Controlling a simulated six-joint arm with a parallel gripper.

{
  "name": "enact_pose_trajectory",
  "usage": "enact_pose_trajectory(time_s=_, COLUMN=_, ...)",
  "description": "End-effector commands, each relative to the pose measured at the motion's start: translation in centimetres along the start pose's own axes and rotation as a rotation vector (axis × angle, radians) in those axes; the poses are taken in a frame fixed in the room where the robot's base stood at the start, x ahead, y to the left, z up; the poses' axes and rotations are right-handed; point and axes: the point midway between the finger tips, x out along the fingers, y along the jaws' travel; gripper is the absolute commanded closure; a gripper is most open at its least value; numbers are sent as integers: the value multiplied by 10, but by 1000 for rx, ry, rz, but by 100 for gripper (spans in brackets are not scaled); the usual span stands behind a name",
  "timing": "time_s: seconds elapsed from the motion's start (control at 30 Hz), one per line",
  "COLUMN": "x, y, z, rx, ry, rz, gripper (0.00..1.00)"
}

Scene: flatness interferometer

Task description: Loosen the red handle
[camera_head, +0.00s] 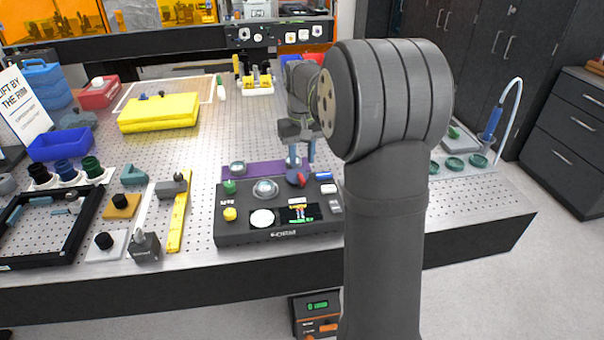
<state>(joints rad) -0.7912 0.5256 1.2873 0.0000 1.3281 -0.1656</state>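The red handle (297,177) is a small red piece at the back right of the dark instrument box (232,232). My gripper (302,158) points down with two blue fingertips at the back of the box, just above and behind the red handle in the picture. The fingertips stand apart with a gap between them, and I see nothing held. Whether a finger touches the handle cannot be told at this size. My own large grey arm covers the area right of the box.
On the box are a green knob (229,187), a yellow knob (230,214), a white disc (262,218) and a small lit screen (300,213). A purple strip (252,168) lies behind it. Left are a yellow bar (179,223) and a black frame (92,213).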

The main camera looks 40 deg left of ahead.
Motion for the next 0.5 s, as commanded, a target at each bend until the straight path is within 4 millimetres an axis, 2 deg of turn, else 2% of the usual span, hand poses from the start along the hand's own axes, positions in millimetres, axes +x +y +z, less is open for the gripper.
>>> enact_pose_trajectory(time_s=0.03, x=12, y=0, z=0, rx=0, ry=-4, rz=-1, gripper=66)
enact_pose_trajectory(time_s=0.2, x=41, y=0, z=0, rx=1, ry=-3, rz=0, gripper=66)
enact_pose_trajectory(time_s=0.33, x=54, y=0, z=0, rx=1, ry=-1, rz=0, gripper=66)
enact_pose_trajectory(time_s=0.5, x=61, y=0, z=0, rx=1, ry=1, rz=0, gripper=66)
